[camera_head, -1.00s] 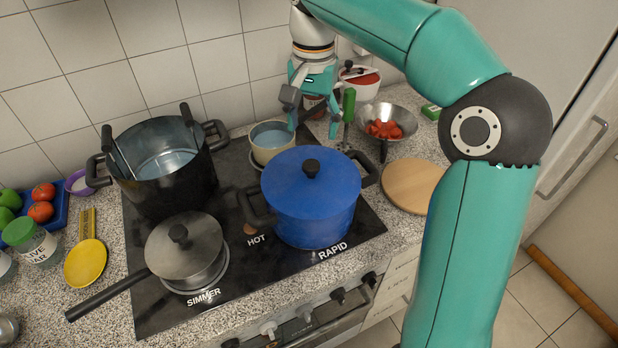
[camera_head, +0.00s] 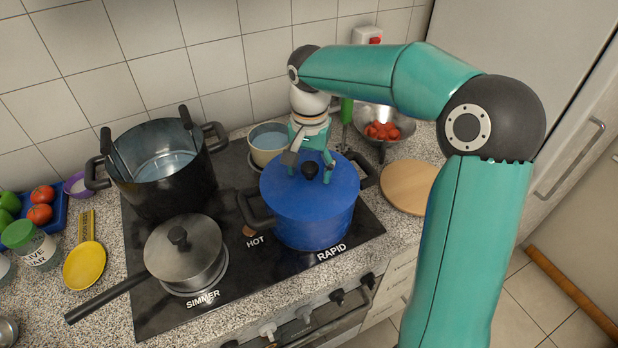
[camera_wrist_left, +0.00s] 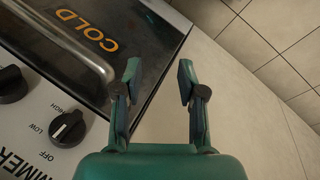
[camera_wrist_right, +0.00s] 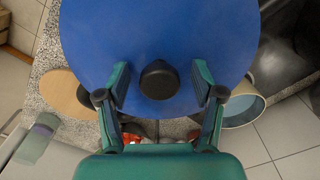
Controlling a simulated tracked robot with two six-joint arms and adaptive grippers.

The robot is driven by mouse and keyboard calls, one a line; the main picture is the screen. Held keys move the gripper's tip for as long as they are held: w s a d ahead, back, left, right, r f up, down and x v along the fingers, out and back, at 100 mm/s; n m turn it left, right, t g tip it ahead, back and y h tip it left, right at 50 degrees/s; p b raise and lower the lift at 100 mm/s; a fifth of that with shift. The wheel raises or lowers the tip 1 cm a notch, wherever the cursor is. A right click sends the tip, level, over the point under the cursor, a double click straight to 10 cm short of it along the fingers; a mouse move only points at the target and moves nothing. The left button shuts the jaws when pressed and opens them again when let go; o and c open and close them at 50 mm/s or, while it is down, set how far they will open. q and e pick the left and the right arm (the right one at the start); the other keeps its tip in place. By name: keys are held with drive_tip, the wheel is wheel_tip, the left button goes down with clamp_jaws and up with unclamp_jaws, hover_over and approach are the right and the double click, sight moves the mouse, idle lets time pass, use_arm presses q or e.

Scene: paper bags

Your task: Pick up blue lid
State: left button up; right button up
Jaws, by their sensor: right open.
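The blue lid (camera_head: 292,190) lies on the blue pot (camera_head: 312,232) on the burner marked RAPID. Its round black knob (camera_head: 310,168) stands up at the lid's middle. My right gripper (camera_head: 309,170) is open over the lid, with its fingers pointing down on either side of the knob. In the right wrist view the knob (camera_wrist_right: 159,79) sits between the two open fingertips (camera_wrist_right: 160,88), apart from both. My left gripper (camera_wrist_left: 158,80) shows only in the left wrist view. It is open and empty, low in front of the oven.
A black pot (camera_head: 160,170) and a grey lidded saucepan (camera_head: 182,255) stand on the hob to the left. A cream pot (camera_head: 268,145) is close behind the blue pot. A cutting board (camera_head: 408,187) and a bowl of red pieces (camera_head: 382,125) are to the right.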

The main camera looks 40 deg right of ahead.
drive_tip(key=c, duration=1.2)
clamp_jaws()
drive_tip(key=shift+r, duration=0.2)
